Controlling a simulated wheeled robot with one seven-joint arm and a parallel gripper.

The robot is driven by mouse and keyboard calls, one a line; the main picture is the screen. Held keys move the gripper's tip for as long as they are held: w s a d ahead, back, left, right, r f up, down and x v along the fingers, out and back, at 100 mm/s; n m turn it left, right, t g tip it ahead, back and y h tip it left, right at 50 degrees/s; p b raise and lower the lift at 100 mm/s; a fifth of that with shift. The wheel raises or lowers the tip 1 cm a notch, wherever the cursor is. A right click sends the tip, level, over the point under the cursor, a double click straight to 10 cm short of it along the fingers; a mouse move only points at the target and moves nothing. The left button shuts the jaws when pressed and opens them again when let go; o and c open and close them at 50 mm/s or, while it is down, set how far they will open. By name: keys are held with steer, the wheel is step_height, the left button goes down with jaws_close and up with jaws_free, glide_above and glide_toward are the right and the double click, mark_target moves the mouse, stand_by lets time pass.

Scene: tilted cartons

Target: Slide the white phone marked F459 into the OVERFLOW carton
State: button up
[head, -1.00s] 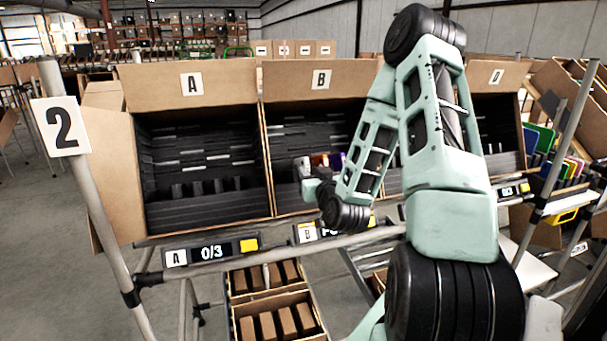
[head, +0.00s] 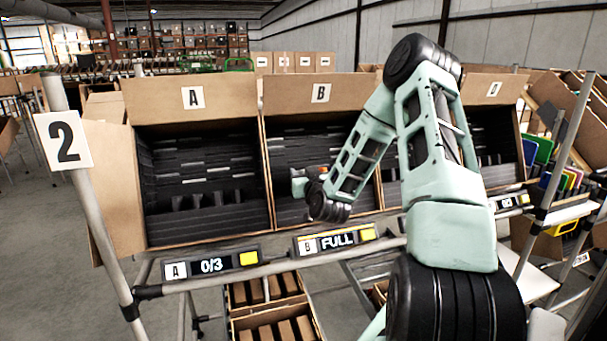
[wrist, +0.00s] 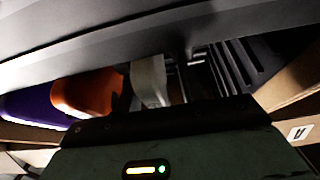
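A pale grey-white phone-like piece (wrist: 150,80) stands beside an orange one (wrist: 88,92) and a purple one (wrist: 38,103) in the wrist view. No F459 marking is legible, and I cannot tell whether the pale piece is held or in a slot. My gripper (head: 300,183) is inside the front of carton B (head: 318,95) in the head view. Its dark body (wrist: 165,145) fills the bottom of the wrist view; its fingertips are not clearly visible. No carton in view carries a readable OVERFLOW label.
Carton A (head: 192,99), left of B, has empty dark slots; its display (head: 211,265) reads 0/3. B's display (head: 337,240) reads FULL. Carton D (head: 493,89) is at right; my arm hides much between B and D. A metal rail runs along the front.

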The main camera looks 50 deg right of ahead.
jaws_close()
steer(key=c, duration=0.6)
jaws_free()
steer(key=shift+c, duration=0.2)
jaws_close()
steer(key=shift+s, duration=0.1)
steer(key=shift+s+a+r, duration=0.6)
steer(key=shift+s+r, duration=0.2)
steer(key=shift+s, duration=0.05)
steer(key=s+a+r+p, duration=0.6)
steer(key=s+p, duration=0.4)
steer(key=p, duration=0.8)
steer(key=shift+r, duration=0.35)
